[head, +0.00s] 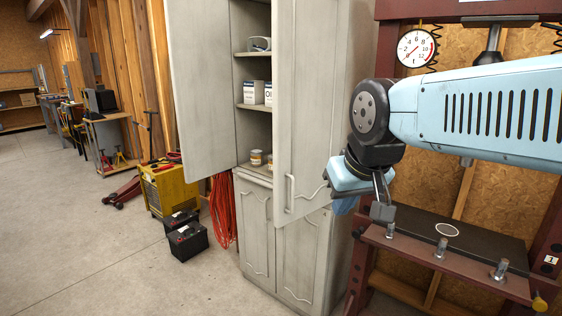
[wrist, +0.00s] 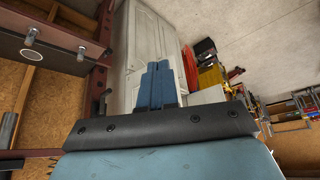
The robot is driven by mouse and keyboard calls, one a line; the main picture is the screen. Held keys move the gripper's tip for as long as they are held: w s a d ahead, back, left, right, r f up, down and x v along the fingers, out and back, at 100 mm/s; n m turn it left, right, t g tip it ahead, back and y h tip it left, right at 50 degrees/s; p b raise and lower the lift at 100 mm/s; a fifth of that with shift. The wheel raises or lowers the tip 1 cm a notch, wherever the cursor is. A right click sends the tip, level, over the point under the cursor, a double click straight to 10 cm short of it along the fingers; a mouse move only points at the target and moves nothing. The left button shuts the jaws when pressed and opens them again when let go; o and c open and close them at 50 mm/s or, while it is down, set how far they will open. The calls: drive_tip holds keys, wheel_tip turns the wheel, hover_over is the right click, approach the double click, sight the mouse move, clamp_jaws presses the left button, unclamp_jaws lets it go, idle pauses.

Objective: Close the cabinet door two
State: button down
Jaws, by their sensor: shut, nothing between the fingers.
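The tall grey cabinet (head: 310,248) stands at the centre of the head view. Its upper left door (head: 200,85) is swung wide open. Its upper right door (head: 308,100), with a vertical handle (head: 289,193), stands open, and the shelves show between the two. I cannot tell which is door two. The lower doors are closed.
Tins (head: 257,157) and boxes (head: 254,92) sit on the shelves. Black batteries (head: 187,240) and a yellow machine (head: 170,187) stand on the floor at left. A red press frame (head: 440,262) with upright bolts is below my arm. The floor in front is clear.

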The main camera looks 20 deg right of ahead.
drive_tip(key=w+d+r+m+h, duration=0.1)
drive_tip(key=w+d+r+m, duration=0.15)
drive_tip(key=w+m, duration=0.85)
drive_tip(key=t, duration=0.2)
approach(289, 169)
wheel_tip(289, 169, down, 3)
drive_tip(key=s+d, duration=0.1)
drive_tip(key=d, duration=0.1)
drive_tip(key=w, duration=0.1)
drive_tip(key=w+a, duration=0.1)
drive_tip(key=shift+w+a+f+m+h, duration=0.15)
drive_tip(key=shift+w+f+m+h, duration=0.05)
drive_tip(key=shift+w+m+h, duration=0.2)
drive_tip(key=shift+w+a, duration=0.25)
drive_tip(key=shift+w, duration=0.3)
